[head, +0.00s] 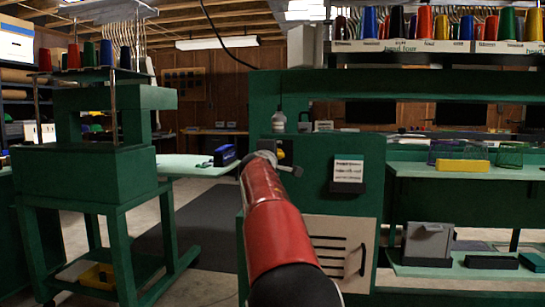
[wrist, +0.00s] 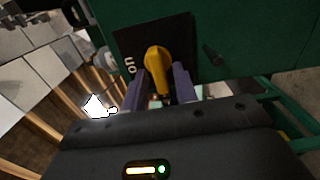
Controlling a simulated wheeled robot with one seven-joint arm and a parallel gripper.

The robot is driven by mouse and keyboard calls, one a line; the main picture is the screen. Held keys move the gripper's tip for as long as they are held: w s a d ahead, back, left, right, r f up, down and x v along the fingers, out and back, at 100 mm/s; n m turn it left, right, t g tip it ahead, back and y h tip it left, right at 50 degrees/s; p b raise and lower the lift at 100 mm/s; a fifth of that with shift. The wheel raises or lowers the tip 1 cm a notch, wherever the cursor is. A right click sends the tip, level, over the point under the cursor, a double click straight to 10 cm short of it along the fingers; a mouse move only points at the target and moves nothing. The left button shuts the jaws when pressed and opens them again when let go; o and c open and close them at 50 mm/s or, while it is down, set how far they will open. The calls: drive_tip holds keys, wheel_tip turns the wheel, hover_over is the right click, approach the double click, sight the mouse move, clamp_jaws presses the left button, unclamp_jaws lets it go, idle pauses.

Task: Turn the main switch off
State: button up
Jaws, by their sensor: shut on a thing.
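The main switch is a yellow rotary knob (wrist: 157,60) on a black plate (wrist: 185,40) fixed to a green panel. White lettering that looks like "ON" stands on the plate beside the knob. My gripper (wrist: 160,82) has its two fingers on either side of the knob's handle and is shut on it. In the head view my gripper (head: 275,160) is at the left side of the green machine (head: 318,185). A bit of yellow from the knob (head: 281,154) shows beside it there, but my arm and gripper hide most of the switch.
A card holder (head: 348,172) is on the panel right of my gripper, with a vented beige cover (head: 340,245) below. A green stand (head: 85,170) is at left; dark mat (head: 200,225) lies between.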

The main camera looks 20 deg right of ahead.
drive_tip(key=shift+f, duration=0.1)
drive_tip(key=o, duration=0.6)
drive_tip(key=shift+a, duration=0.1)
drive_tip(key=b+v, duration=0.3)
drive_tip(key=v, duration=0.4)
drive_tip(key=shift+s+a+b, duration=0.2)
drive_tip(key=shift+s+b, duration=0.1)
